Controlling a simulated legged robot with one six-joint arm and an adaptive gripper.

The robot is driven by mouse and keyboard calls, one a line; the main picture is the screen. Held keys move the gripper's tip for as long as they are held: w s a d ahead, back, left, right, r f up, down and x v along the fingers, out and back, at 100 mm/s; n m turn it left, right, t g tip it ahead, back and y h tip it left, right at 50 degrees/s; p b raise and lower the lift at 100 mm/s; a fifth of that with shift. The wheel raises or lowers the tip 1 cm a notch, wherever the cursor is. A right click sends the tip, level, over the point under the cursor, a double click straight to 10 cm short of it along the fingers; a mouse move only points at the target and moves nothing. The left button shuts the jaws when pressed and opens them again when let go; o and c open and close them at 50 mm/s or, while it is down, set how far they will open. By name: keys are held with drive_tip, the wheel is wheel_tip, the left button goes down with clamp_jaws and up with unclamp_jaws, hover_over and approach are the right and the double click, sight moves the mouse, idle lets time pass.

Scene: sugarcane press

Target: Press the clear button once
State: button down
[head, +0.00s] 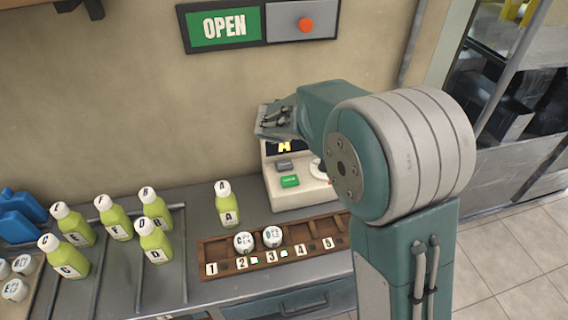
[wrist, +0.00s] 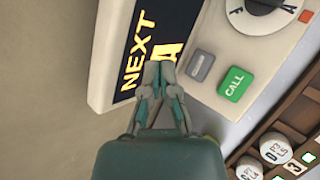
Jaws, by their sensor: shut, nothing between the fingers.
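A cream console stands against the wall, with a dark display (head: 283,147) showing a yellow letter A. On its face are a grey button (head: 284,164) and a green button (head: 289,181). In the wrist view the green button (wrist: 235,83) reads CALL; the lettering on the grey button (wrist: 200,65) is too small to read surely, and it appears to be the clear button. My gripper (wrist: 160,72) is shut and empty. Its tips appear over the display's edge, left of the grey button and apart from it in the picture. My gripper (head: 275,122) also shows above the console in the head view.
A dial (wrist: 268,12) sits on the console. A wooden rack (head: 265,255) with numbered slots and white lettered caps (head: 272,237) stands in front. A bottle marked A (head: 226,205) stands left of the console, with several lettered bottles (head: 120,223) farther left. An OPEN sign (head: 224,26) hangs above.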

sight(285, 161)
drive_tip(key=shift+w+a+f+n, duration=0.4)
drive_tip(key=shift+a+f+n, duration=0.05)
drive_tip(key=shift+a+n, duration=0.05)
drive_tip(key=shift+f, duration=4.45)
drive_tip(key=shift+s+d+f, duration=0.1)
drive_tip(key=shift+f, duration=0.05)
drive_tip(key=shift+f, duration=0.15)
drive_tip(key=shift+f, duration=0.55)
drive_tip(key=shift+r, duration=0.95)
